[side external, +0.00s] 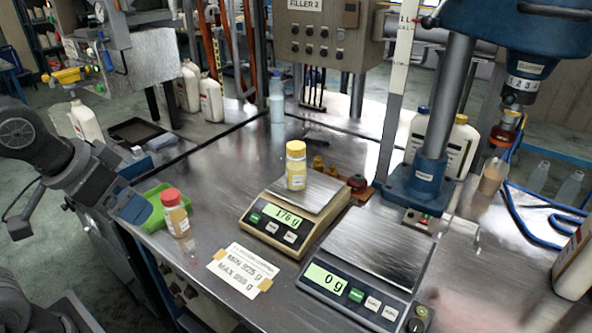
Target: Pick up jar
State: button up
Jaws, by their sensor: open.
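A clear jar of yellowish content with a red cap (175,212) stands upright on the metal table, beside a green tray. A second jar with a yellow cap (296,165) stands upright on the left scale (272,218), whose display reads about 176 g. My gripper (76,214) is at the left, by the table's left edge, open and empty. It is left of the red-capped jar and apart from it. Part of the green tray is hidden behind my gripper.
An empty right scale (375,252) reads 0 g. A taped paper label (242,270) lies in front of the scales. White bottles (462,148) stand behind the column. A green tray (157,204) lies by the left edge.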

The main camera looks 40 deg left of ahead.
jog(key=w+r+n, duration=0.1)
jog(key=w+r, duration=0.3)
jog(key=w, duration=0.5)
jog(key=n+y, duration=0.3)
send_over(296, 146)
jog(key=s+d, duration=0.3)
jog(key=s, duration=0.4)
notch_tip(296, 146, down, 5)
jog(key=shift+t+h, duration=0.3)
jog(key=x, duration=1.3)
jog(key=shift+w+a+f, duration=0.15)
jog(key=shift+w+a, duration=0.15)
jog(key=shift+w, duration=0.1)
